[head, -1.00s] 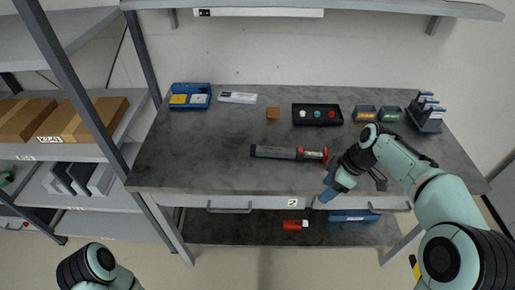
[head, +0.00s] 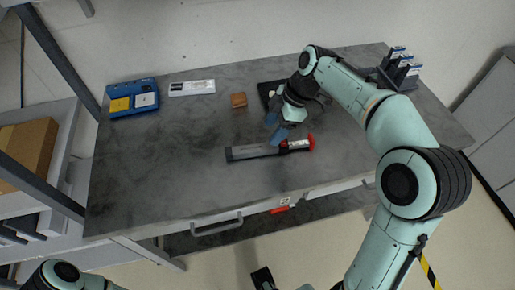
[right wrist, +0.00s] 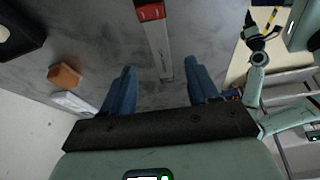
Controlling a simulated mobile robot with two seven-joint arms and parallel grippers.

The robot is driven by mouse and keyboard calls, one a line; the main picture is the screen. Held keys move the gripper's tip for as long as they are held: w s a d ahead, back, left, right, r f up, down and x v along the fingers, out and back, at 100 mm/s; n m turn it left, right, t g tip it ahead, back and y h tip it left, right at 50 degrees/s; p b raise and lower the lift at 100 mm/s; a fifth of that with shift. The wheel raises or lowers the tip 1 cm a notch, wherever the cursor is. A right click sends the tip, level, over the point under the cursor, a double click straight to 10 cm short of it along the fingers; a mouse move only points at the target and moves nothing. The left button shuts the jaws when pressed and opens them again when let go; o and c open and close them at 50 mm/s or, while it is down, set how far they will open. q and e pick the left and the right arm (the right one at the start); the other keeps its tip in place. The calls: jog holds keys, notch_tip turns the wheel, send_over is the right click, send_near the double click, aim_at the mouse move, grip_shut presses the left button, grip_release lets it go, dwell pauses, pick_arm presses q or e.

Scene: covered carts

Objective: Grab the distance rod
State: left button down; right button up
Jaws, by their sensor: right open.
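The distance rod (head: 265,150), a long grey bar with a black and red end, lies on the dark worktop near its front edge. My right gripper (head: 279,131) is open just above and behind the rod, toward its red end. In the right wrist view the rod (right wrist: 158,42) runs lengthwise, and its plain grey end reaches toward the gap between the blue fingers of the right gripper (right wrist: 162,88). Nothing is held; contact cannot be made out. My left arm shows at the lower left of the head view. A dark end, probably my left gripper (right wrist: 256,30), is small in the wrist view.
A brown block (head: 239,100), a white-labelled flat box (head: 192,88) and a blue tray (head: 133,98) stand behind the rod. A black tray (head: 265,92) is partly hidden by my right arm. A blue-grey rack (head: 399,69) is at the far right. The worktop's left front is clear.

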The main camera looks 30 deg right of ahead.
aim_at(260, 147)
jog(key=x, duration=0.8)
jog(key=shift+w+a+b, duration=0.1)
jog(key=shift+a+b, duration=0.1)
jog(key=shift+b, duration=0.15)
jog(key=shift+r, duration=0.1)
grip_shut()
